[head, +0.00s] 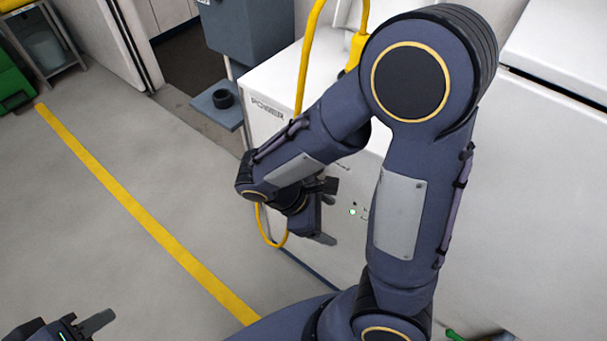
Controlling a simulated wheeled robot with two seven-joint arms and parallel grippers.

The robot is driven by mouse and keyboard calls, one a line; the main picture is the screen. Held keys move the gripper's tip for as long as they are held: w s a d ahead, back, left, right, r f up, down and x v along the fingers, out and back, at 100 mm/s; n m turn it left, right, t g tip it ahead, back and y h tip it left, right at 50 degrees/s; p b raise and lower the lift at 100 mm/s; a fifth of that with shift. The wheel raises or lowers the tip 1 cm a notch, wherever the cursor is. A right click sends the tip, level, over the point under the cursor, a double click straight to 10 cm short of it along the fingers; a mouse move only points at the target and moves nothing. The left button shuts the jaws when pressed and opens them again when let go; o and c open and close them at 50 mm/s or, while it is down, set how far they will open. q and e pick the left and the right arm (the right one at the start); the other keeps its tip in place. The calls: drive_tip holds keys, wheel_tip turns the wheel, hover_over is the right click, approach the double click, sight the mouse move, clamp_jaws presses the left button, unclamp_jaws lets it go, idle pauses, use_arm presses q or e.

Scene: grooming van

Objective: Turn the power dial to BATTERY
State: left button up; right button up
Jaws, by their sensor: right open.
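A white cabinet (265,82) marked POWER stands in the middle of the head view. A small green light (353,212) glows on its front face. I cannot make out the power dial or a BATTERY mark; my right arm covers much of that face. My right gripper (327,212) is open in front of the panel, left of the green light. I cannot tell whether it touches anything. My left gripper (95,323) is at the bottom left corner over the floor, far from the cabinet. Only part of it shows, with one finger visible.
A yellow cable (304,62) runs down over the cabinet and loops low beside it (268,240). A grey-blue unit with a small shelf (217,112) stands behind left. A white appliance (530,190) fills the right. The floor at left, with a yellow line (140,208), is clear.

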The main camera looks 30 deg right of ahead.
drive_tip(key=w+a+n+t+h+b, duration=0.2)
drive_tip(key=w+a+n+t+h, duration=0.3)
drive_tip(key=w+n+t+h, duration=0.55)
drive_tip(key=x, duration=0.7)
drive_tip(key=shift+s+d+f+g, duration=0.25)
drive_tip(key=shift+d+f+g, duration=0.15)
drive_tip(key=shift+f, duration=0.2)
drive_tip(key=shift+n, duration=0.25)
drive_tip(key=c, duration=1)
drive_tip(key=shift+o, duration=0.2)
drive_tip(key=shift+s+r+n+p, duration=0.1)
drive_tip(key=shift+n+p, duration=3.05)
drive_tip(key=shift+n, duration=1.25)
drive_tip(key=shift+s+r+n+p, duration=0.1)
drive_tip(key=shift+n+p, duration=3)
drive_tip(key=shift+n, duration=1.3)
drive_tip(key=shift+f+n, duration=0.1)
drive_tip(key=shift+n, duration=0.2)
